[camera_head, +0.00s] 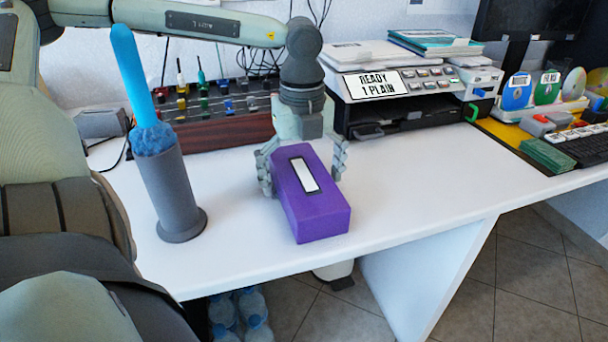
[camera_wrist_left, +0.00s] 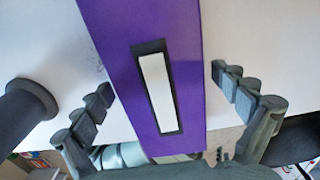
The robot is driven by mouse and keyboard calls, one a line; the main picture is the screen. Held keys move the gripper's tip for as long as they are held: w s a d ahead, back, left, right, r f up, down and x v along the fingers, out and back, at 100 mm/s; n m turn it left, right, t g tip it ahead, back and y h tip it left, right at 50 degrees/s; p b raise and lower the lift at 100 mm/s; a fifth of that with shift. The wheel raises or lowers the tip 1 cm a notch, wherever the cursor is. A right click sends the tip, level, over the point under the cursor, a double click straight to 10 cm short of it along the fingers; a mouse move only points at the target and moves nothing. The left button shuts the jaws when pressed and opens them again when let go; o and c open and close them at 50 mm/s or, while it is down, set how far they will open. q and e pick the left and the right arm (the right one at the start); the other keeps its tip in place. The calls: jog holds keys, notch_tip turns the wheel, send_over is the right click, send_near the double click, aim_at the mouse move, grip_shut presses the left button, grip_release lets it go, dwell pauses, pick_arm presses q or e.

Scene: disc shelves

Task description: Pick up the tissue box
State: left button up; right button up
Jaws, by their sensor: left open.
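The purple tissue box (camera_head: 318,214) lies on the white desk near its front edge, with a white slot in a dark frame on top. My left gripper (camera_head: 304,172) is over the rear part of the box, one finger on each side. In the left wrist view the box (camera_wrist_left: 188,105) runs between the spread fingers of the left gripper (camera_wrist_left: 165,95), with a gap visible on both sides. The gripper is open and holds nothing. My right gripper is not in view.
A grey holder (camera_head: 168,190) with a blue duster (camera_head: 140,90) stands left of the box. A printer (camera_head: 405,88) is behind right, and a mixer board (camera_head: 215,110) is behind left. The white desk (camera_head: 420,190) is clear right of the box.

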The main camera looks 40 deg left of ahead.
pick_arm(q)
jog(key=c, duration=1.3)
jog(key=shift+r, duration=0.1)
jog(key=shift+c, duration=0.2)
